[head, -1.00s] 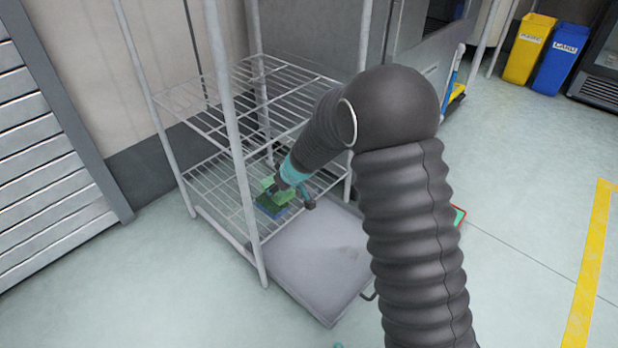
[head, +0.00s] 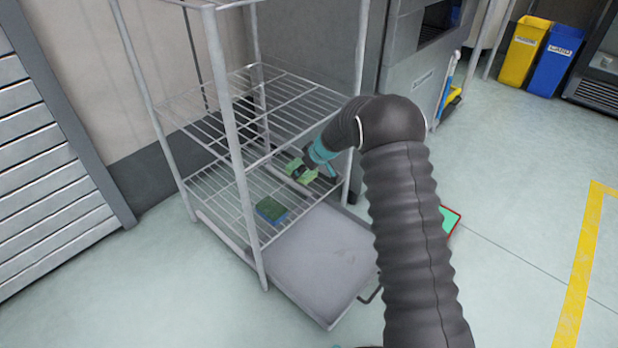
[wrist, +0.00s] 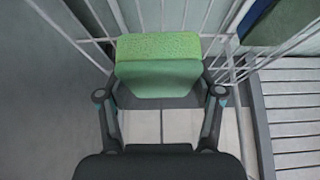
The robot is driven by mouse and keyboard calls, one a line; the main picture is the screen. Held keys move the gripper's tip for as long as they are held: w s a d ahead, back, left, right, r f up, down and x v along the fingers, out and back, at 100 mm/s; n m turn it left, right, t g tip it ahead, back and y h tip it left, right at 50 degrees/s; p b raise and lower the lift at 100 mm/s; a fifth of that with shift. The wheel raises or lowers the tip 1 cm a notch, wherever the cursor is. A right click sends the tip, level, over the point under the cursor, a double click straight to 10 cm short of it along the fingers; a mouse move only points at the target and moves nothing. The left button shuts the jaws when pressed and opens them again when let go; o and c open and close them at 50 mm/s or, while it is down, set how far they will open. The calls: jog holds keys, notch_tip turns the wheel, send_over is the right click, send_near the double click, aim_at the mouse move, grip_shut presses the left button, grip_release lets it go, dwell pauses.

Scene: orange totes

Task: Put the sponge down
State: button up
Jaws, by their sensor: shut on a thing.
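My gripper (head: 312,163) is shut on a light green sponge (wrist: 158,62), which fills the space between the fingers in the wrist view. In the head view the gripper and held sponge are at the right part of the wire rack, near its lower shelf (head: 225,197). I cannot tell whether the held sponge touches the wires. A second sponge, dark green over blue (head: 271,210), lies on the lower shelf toward the front. It also shows at the upper right of the wrist view (wrist: 280,20), apart from the gripper.
An upper wire shelf (head: 225,110) lies above, and a white rack post (head: 235,150) stands in front. A grey flat platform (head: 315,262) is below at the front right. The lower shelf's left part is bare. Yellow and blue bins (head: 555,58) stand far off.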

aim_at(309, 186)
jog(key=shift+w+d, duration=0.6)
jog(key=shift+w, duration=0.35)
notch_tip(309, 186, down, 2)
jog(key=shift+w+d+f, duration=0.1)
jog(key=shift+f, duration=1.95)
jog(key=shift+w+d+f, duration=0.1)
jog(key=shift+w+f, duration=0.1)
jog(key=shift+f, duration=0.3)
jog(key=shift+f+b, duration=0.15)
jog(key=shift+b, duration=0.15)
jog(key=o, duration=1)
